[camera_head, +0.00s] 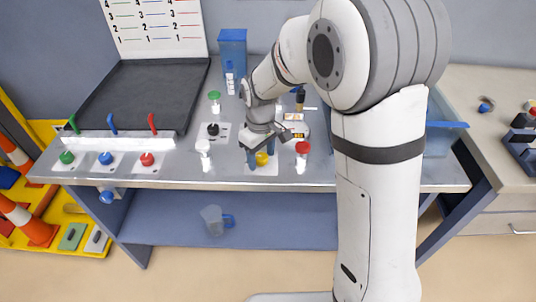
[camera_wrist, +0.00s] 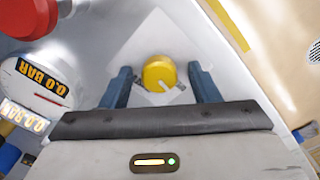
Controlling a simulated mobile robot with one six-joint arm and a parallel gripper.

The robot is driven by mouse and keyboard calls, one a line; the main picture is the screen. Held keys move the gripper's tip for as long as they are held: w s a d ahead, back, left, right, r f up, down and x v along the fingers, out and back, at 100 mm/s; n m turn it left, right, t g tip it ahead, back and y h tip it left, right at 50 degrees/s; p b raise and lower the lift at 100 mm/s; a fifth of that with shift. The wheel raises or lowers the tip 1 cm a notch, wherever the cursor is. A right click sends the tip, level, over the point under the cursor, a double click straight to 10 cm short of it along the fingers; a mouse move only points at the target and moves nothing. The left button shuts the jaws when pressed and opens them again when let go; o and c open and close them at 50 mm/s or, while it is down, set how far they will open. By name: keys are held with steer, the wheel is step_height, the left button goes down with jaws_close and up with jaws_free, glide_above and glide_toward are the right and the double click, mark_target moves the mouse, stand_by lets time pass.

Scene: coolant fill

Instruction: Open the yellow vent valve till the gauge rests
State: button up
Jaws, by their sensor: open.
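The yellow vent valve (camera_head: 262,158) is a round knob on a white plate on the workbench. In the wrist view the yellow knob (camera_wrist: 159,74) sits between the two blue fingers of my gripper (camera_wrist: 163,82), with a small pale pointer at its lower right. My gripper (camera_head: 258,150) is open, its fingers on either side of the knob with a gap visible on both sides. The gauge (camera_wrist: 42,83) lies to the left in the wrist view and its display reads 0.0 BAR. In the head view the gauge (camera_head: 296,130) is partly hidden behind my arm.
A red knob (camera_head: 302,148) stands right of the valve and a white one (camera_head: 204,147) to its left. A black knob (camera_head: 213,129) and a green one (camera_head: 214,96) are further back. A jug (camera_head: 213,219) sits on the lower shelf.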

mark_target(262, 157)
step_height(262, 157, up, 8)
steer(key=shift+f, duration=0.15)
stand_by(0.6)
steer(key=s+d+r+m+t, duration=0.2)
steer(key=s+d+m, duration=0.7)
steer(key=s+d, duration=0.7)
steer(key=shift+s+d+r+t, duration=0.25)
steer(key=shift+s+r, duration=0.35)
steer(key=shift+s, duration=0.9)
steer(key=shift+a, duration=0.1)
